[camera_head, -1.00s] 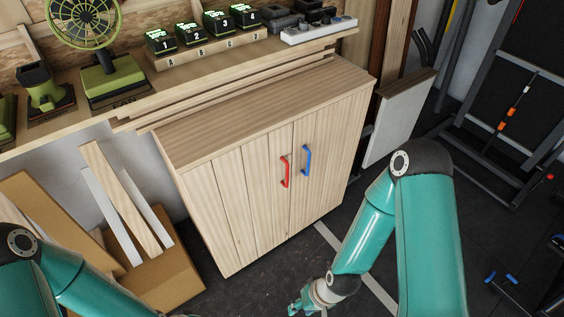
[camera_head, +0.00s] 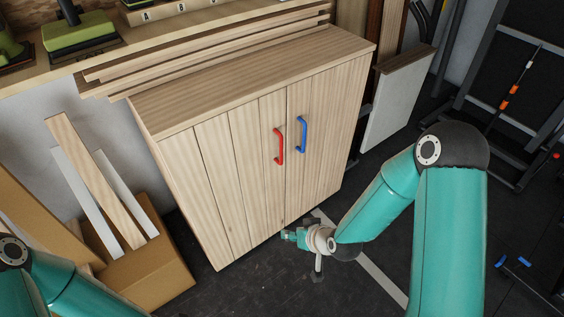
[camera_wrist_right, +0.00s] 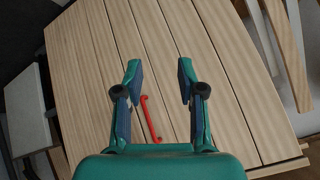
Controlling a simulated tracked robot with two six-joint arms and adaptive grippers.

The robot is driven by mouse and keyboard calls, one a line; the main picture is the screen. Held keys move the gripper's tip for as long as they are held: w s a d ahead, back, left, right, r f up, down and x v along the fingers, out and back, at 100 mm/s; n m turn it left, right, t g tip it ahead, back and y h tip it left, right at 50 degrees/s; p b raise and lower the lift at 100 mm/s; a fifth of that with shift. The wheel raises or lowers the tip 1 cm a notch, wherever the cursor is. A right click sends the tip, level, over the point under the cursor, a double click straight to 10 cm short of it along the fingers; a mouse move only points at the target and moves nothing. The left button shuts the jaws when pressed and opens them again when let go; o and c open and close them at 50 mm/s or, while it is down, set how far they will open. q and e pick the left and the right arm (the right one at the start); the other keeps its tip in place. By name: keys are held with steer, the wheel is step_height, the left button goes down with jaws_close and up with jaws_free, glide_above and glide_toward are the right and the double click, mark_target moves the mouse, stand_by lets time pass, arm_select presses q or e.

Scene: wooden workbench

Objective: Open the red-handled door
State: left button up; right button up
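The light wooden cabinet has two doors. The left door (camera_head: 215,185) carries a red handle (camera_head: 279,146); the right door (camera_head: 332,125) carries a blue handle (camera_head: 302,134). Both doors are closed. My right gripper (camera_head: 287,236) is low in front of the cabinet, below the red handle in the head view. In the right wrist view my right gripper (camera_wrist_right: 160,72) is open and empty, and the red handle (camera_wrist_right: 150,119) shows between its fingers, apart from them. The blue handle does not show there. My left arm shows at the lower left, but its gripper is out of view.
A cardboard box (camera_head: 160,275) with wood offcuts stands left of the cabinet. A workbench (camera_head: 170,35) runs behind it. A white-faced board (camera_head: 397,105) leans at the right. Dark floor in front of the cabinet is mostly clear.

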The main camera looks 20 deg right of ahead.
steer(key=w+d+n+t+b, duration=0.1)
steer(key=w+d+t+b, duration=0.35)
steer(key=w+b, duration=0.5)
steer(key=n+t+b, duration=0.2)
steer(key=t+b, duration=0.4)
steer(key=b, duration=0.2)
glide_toward(282, 145)
arm_select(q)
step_height(282, 145, down, 22)
steer(key=b, duration=0.1)
steer(key=shift+f+b, duration=0.25)
steer(key=shift+b, duration=0.15)
arm_select(e)
steer(key=w, duration=0.3)
steer(key=w+a, duration=0.1)
steer(key=w, duration=0.6)
steer(key=shift+w+a+r, duration=0.1)
steer(key=shift+w+a, duration=0.25)
steer(key=shift+a, duration=0.05)
jaws_close()
